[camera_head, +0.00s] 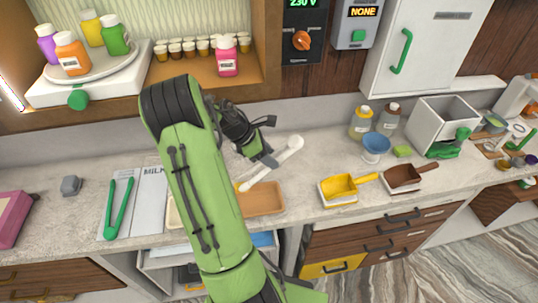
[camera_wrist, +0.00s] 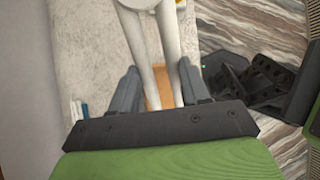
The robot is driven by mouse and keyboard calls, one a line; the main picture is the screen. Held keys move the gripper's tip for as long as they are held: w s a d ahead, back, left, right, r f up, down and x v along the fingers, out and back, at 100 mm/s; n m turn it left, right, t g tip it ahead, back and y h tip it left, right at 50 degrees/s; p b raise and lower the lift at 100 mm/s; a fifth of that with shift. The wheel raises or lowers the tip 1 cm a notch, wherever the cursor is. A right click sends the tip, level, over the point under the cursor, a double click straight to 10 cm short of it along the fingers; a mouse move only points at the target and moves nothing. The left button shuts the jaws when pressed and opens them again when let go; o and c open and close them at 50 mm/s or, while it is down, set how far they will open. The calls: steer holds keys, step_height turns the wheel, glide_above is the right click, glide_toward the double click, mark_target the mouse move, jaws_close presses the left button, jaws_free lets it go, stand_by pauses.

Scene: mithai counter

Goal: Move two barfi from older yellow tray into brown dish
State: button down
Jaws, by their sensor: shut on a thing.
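My gripper (camera_head: 266,159) is shut on a white two-pronged tool (camera_head: 278,164), which looks like tongs, above the counter. In the wrist view, the tool's white prongs (camera_wrist: 168,50) lie between my fingers (camera_wrist: 158,88). A brown dish (camera_head: 265,199) sits on the counter below, partly hidden by my arm. Part of it shows orange-brown beyond the prongs in the wrist view. A pale cream tray edge (camera_head: 174,213) shows left of my arm. The rest of it is hidden. I cannot make out any barfi or a clearly yellow tray.
Green tongs (camera_head: 118,208) lie at the left beside a white MILK sheet (camera_head: 152,190). A yellow scoop (camera_head: 341,188) and a brown scoop (camera_head: 402,177) stand at the right. A blue bowl (camera_head: 376,145) and bottles are behind. A shelf with jars overhangs the back left.

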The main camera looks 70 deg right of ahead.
step_height(320, 180, down, 8)
steer(key=b, duration=0.6)
steer(key=shift+r+b, duration=0.15)
steer(key=shift+b, duration=0.2)
steer(key=shift+r, duration=0.1)
steer(key=c, duration=0.9)
jaws_free()
